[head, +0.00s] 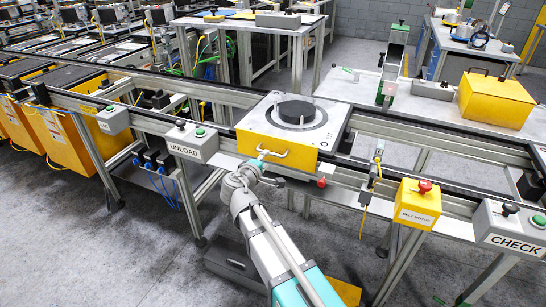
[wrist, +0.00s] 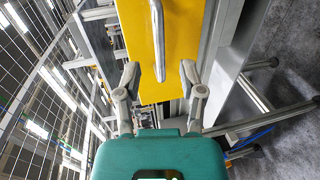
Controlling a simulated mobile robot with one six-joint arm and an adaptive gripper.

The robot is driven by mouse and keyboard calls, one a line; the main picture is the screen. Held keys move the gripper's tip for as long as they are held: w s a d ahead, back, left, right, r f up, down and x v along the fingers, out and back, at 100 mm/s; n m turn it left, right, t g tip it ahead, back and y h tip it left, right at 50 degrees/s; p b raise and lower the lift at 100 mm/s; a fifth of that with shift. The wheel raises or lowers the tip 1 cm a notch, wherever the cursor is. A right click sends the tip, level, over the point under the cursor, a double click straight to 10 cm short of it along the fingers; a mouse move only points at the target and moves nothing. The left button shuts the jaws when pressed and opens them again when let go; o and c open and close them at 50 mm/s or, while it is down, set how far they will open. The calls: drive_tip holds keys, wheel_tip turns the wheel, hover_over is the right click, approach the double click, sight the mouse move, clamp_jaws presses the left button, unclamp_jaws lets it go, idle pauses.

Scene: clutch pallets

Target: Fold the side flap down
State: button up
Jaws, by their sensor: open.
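The yellow side flap (head: 255,148) is on the near side of a pallet (head: 325,128) on the conveyor. The pallet has a light plate on top with a dark round disc (head: 296,110). A metal bar handle (head: 285,155) is fixed on the flap's outer face. In the wrist view the flap (wrist: 139,45) fills the top middle, with the handle (wrist: 157,30) running down it. My gripper (wrist: 160,72) is open, its fingertips either side of the handle's lower end; contact is not clear. In the head view my gripper (head: 257,164) is at the flap's front, partly hiding the handle.
Conveyor rails run left and right of the pallet. An UNLOAD button box (head: 192,142) is to the left; a yellow belt-motor box (head: 417,204) and a CHECK box (head: 512,228) are to the right. A yellow box (head: 497,101) stands on the bench behind. Floor at the front left is clear.

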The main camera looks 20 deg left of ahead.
sight(271, 154)
drive_tip(key=shift+b+x, duration=0.45)
drive_tip(key=shift+x, duration=2.3)
drive_tip(key=shift+d, duration=0.1)
